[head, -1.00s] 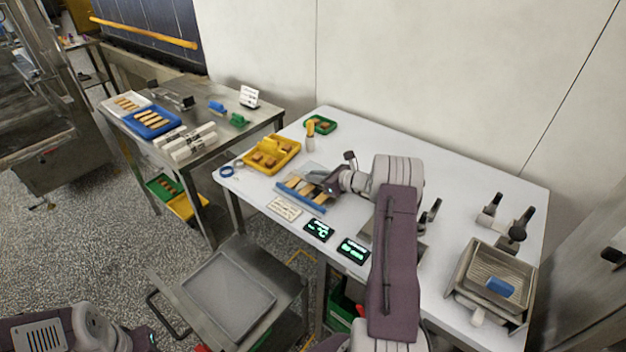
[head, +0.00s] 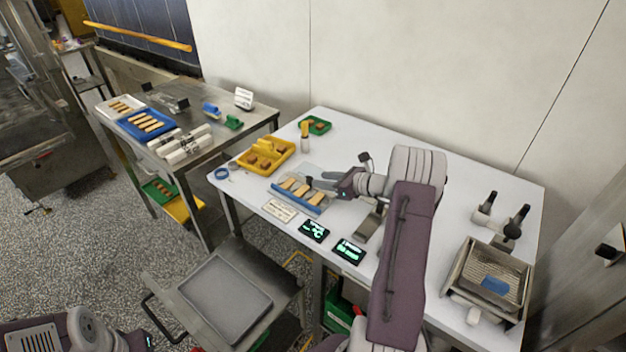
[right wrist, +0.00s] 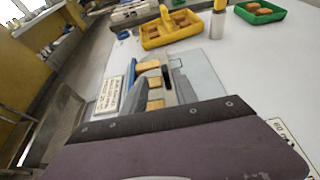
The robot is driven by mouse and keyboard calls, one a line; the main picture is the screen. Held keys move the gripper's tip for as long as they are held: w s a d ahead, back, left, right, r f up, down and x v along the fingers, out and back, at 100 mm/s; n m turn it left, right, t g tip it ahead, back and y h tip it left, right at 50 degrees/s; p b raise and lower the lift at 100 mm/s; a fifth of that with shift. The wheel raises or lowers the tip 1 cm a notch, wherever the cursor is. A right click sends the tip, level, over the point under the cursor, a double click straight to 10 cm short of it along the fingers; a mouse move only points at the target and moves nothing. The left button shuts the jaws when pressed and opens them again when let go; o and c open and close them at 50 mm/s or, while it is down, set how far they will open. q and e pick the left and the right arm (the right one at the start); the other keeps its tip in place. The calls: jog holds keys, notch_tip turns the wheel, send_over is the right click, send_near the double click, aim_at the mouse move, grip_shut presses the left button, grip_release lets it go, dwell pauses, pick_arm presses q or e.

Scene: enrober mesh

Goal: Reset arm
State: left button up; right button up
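My right gripper (head: 322,184) is over the white table, at the right end of a blue-edged tray (head: 312,208) with several tan bars. It seems open and empty. In the right wrist view its two grey fingers (right wrist: 163,86) stand apart, with tan bars (right wrist: 155,104) showing between and beyond them. I cannot tell whether the fingers touch the tray. My left arm shows only at the bottom left corner of the head view; its fingers are not visible.
A yellow tray (head: 245,163) and a green tray (head: 326,126) stand farther back. Two dark displays (head: 313,231) lie at the front edge. A metal sieve box (head: 463,297) is at the right. The table's middle back is clear.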

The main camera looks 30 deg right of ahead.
jog(key=shift+v, duration=0.85)
